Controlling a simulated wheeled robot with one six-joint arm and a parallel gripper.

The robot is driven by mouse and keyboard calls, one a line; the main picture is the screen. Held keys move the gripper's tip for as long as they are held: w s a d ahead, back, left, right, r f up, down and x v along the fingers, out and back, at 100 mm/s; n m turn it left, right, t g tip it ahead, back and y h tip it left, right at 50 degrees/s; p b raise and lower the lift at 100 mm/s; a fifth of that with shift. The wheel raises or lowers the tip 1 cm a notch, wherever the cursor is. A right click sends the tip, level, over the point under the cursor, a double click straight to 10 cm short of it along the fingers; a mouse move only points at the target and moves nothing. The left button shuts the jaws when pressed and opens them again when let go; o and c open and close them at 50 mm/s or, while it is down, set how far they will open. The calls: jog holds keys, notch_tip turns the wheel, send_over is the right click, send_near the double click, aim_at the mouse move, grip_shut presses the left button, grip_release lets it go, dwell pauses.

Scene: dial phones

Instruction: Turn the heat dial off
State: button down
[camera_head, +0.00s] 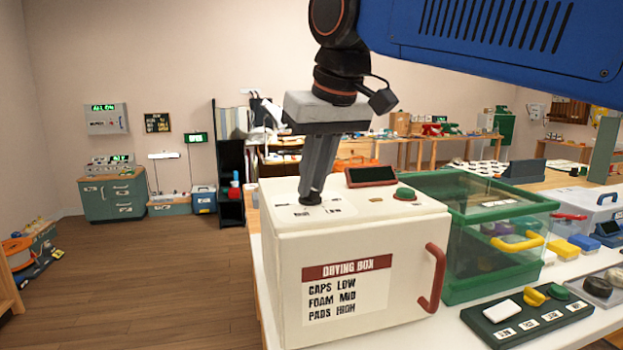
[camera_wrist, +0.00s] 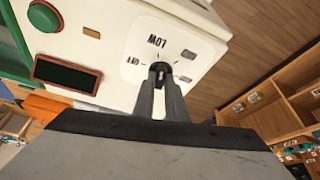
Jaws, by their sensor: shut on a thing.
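The white drying box (camera_head: 375,225) stands on the table with a red handle and a sign reading caps low, foam mid, pads high. Its heat dial (camera_wrist: 160,70) is a small dark knob on the white label plate on top, near a corner. My gripper (camera_head: 311,196) points down from above and is shut on the dial; it also shows in the wrist view (camera_wrist: 160,80). The LOW label (camera_wrist: 158,41) and the OFF label (camera_wrist: 133,61) show upside down beside the dial. The fingers cover much of the knob, so I cannot tell its setting.
A dark display (camera_head: 371,176) and a green button (camera_head: 404,193) are on the box top. A green-framed clear bin (camera_head: 480,270) stands right of the box. A dark tray (camera_head: 527,318) with small items lies in front. Open floor is at left.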

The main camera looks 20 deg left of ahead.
jog(key=n, duration=0.1)
jog(key=n+g, duration=0.1)
jog(key=n, duration=0.1)
jog(key=shift+w+d+n+y, duration=0.1)
jog(key=shift+w+n+y, duration=0.1)
jog(key=shift+n+y, duration=0.15)
jog(key=n, duration=0.1)
jog(key=n+g, duration=0.1)
jog(key=n, duration=0.1)
jog(key=shift+w+n+g+y, duration=0.15)
jog(key=shift+n+g+y, duration=0.1)
jog(key=shift+g, duration=0.05)
jog(key=n+g, duration=0.1)
jog(key=n, duration=0.3)
jog(key=shift+w+g, duration=0.2)
jog(key=shift+g, duration=0.2)
jog(key=shift+n+g+h, duration=0.4)
jog(key=shift+n+g, duration=0.1)
jog(key=shift+n, duration=1.3)
jog(key=c, duration=1.8)
grip_release()
jog(key=shift+w, duration=0.1)
jog(key=shift+r, duration=0.1)
